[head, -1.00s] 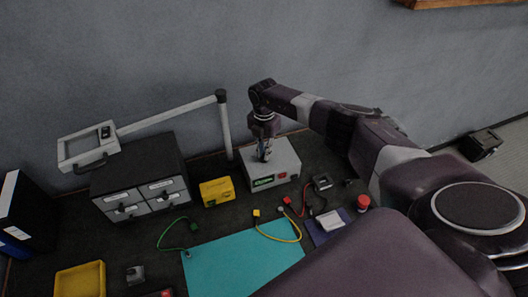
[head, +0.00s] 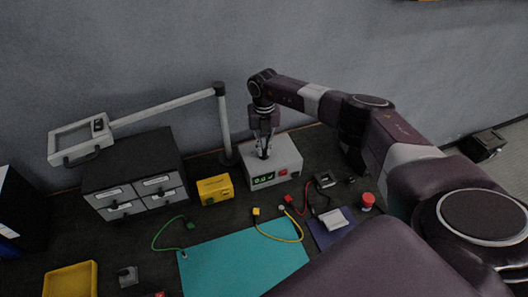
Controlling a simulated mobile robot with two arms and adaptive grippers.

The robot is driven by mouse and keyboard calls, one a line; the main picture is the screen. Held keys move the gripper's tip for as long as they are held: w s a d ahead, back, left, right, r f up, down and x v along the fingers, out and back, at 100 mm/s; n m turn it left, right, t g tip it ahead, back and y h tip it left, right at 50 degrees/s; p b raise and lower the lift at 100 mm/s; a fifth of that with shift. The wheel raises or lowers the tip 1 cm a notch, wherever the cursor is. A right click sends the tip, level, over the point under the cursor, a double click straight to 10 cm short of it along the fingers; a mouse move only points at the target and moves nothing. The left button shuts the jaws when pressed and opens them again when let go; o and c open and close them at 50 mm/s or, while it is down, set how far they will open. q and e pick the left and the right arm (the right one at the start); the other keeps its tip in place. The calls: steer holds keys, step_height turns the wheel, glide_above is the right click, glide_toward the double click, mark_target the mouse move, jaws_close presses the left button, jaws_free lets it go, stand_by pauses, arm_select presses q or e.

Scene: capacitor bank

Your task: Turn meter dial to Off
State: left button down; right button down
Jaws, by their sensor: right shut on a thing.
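A light grey box meter (head: 287,156) stands at the back of the bench, with a lit green display (head: 263,179) and a red patch on its front. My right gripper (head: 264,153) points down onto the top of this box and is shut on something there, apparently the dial. The fingers hide the dial, so its pointer and any Off mark cannot be read. The display shows small characters that look like a number, too small to read surely. My left gripper is not in view.
A yellow box (head: 215,189) and a grey drawer unit (head: 160,186) stand left of the meter, with a lamp post (head: 223,125) behind. In front lie a teal mat (head: 245,259), leads, a blue pad (head: 321,235) and a red button (head: 367,200).

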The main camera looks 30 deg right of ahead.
mark_target(264, 151)
steer(key=n+b, duration=0.4)
steer(key=n, duration=0.2)
steer(key=shift+f, duration=0.1)
steer(key=n+b, duration=0.2)
steer(key=n, duration=0.1)
steer(key=shift+n, duration=0.3)
steer(key=shift+n+b, duration=0.65)
steer(key=shift+n, duration=0.65)
steer(key=shift+w+r, duration=0.1)
steer(key=shift+r, duration=0.1)
steer(key=c, duration=2)
jaws_free()
step_height(264, 151, up, 12)
steer(key=shift+f, duration=0.1)
